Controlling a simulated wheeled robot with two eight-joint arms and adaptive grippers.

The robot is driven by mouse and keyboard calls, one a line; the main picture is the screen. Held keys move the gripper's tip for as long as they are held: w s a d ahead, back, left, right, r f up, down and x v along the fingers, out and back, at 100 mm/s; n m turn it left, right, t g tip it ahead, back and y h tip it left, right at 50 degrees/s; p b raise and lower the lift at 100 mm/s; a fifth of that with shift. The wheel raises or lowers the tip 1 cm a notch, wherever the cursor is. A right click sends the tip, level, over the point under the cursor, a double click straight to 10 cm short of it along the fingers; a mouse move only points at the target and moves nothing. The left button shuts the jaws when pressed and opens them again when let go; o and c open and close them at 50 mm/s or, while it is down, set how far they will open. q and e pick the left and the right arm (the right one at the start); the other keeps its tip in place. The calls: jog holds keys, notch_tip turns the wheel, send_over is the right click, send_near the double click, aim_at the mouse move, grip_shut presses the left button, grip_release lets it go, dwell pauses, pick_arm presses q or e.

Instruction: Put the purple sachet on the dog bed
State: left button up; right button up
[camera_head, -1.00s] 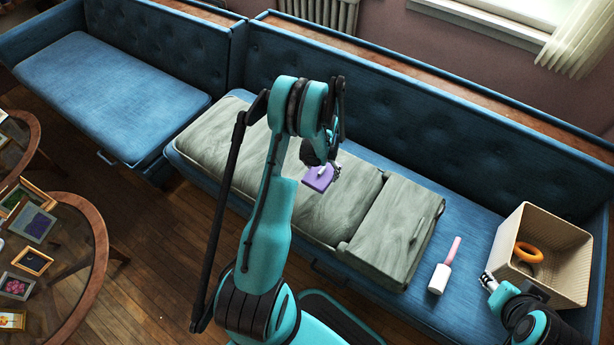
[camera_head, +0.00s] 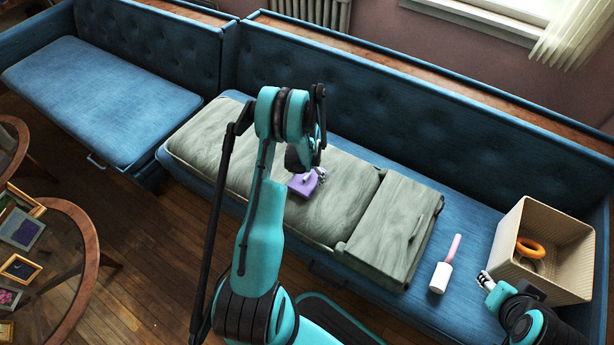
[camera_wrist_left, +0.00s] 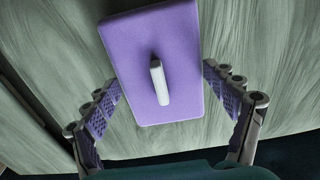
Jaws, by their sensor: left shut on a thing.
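The purple sachet (camera_head: 301,187) is a flat purple block with a small white tab; it fills the upper middle of the left wrist view (camera_wrist_left: 158,45). My left gripper (camera_head: 314,176) is shut on it, with a finger at either side in the left wrist view (camera_wrist_left: 165,112). The sachet is over the flat grey-green cushion, which I take as the dog bed (camera_head: 230,140), on the blue bench. I cannot tell whether the sachet touches it. My right gripper (camera_head: 486,280) is beside the beige bin, its fingers too small to read.
A grey-green block (camera_head: 395,225) stands at the cushion's right end. A white lint roller with pink handle (camera_head: 441,273) lies on the blue bench (camera_head: 470,225). A beige bin (camera_head: 565,270) holds an orange ring (camera_head: 530,248). A glass table (camera_head: 85,250) with frames stands at left.

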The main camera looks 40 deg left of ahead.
pick_arm(q)
jog(key=o, duration=1)
notch_tip(320, 180, up, 12)
jog(key=p, duration=0.4)
notch_tip(320, 180, up, 10)
jog(key=t, duration=0.1)
send_over(307, 176)
jog(key=d, duration=0.5)
jog(key=s+d+r+t, duration=0.2)
jog(key=d+r, duration=0.5)
jog(key=r, duration=0.3)
jog(key=s+d+r+t, duration=0.1)
jog(key=s+d+r, duration=0.1)
jog(key=s+d, duration=0.2)
jog(key=s+d+r+t, duration=0.1)
jog(key=s+d+r, duration=0.2)
jog(key=s+d, duration=0.1)
jog(key=s+d+r+m+t, duration=0.1)
jog(key=s+d+r+t, duration=0.1)
jog(key=s+d, duration=0.3)
jog(key=shift+s+d+r, duration=0.1)
jog(key=shift+s+r, duration=0.3)
